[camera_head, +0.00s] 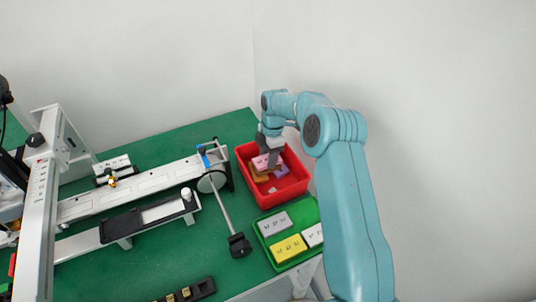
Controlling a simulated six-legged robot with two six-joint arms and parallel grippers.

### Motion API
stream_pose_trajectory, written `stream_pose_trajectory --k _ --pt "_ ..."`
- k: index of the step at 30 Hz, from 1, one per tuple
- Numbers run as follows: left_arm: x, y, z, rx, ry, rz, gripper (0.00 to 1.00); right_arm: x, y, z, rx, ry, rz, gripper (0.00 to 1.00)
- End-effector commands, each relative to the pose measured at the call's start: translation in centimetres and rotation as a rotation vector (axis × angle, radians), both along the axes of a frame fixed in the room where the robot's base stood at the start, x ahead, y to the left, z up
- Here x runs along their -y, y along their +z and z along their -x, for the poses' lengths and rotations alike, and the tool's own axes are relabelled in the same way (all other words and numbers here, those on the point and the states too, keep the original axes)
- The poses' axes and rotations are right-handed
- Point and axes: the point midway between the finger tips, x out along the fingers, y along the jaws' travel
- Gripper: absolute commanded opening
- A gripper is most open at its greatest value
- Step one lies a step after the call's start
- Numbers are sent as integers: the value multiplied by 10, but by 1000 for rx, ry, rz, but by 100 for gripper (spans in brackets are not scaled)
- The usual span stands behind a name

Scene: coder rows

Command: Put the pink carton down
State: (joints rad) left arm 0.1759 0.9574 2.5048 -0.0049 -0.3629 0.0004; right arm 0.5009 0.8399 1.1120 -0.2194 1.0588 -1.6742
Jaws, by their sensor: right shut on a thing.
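The pink carton (260,161) is in the jaws of my right gripper (271,160), inside the outline of the red bin (277,201). The gripper points down and is shut on the carton. An orange-brown block and a purple block (281,171) lie in the bin close by the carton. Whether the carton touches them or the bin floor, I cannot tell. My left gripper is not in view.
A green tray (293,261) with grey, yellow and white cartons stands in front of the bin. A white conveyor-like machine (138,186) with a round disc and a black-ended rod fills the left and middle of the green table (170,262). A white wall stands behind.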

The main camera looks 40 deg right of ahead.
Motion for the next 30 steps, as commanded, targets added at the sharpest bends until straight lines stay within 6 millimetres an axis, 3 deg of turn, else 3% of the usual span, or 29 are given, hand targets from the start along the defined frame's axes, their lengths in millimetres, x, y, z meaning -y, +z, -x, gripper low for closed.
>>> stream_pose_trajectory --k 16,17,18,19,30 --pt "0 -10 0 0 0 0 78 -1 -11 0 -1 0 0 24" --pt "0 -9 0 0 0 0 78 0 -10 0 -1 0 0 58" --pt "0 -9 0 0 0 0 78 0 -9 0 -1 0 0 71" --pt "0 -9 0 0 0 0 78 0 -9 0 -1 0 0 77" --pt "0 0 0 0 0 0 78 0 0 0 0 0 0 77"
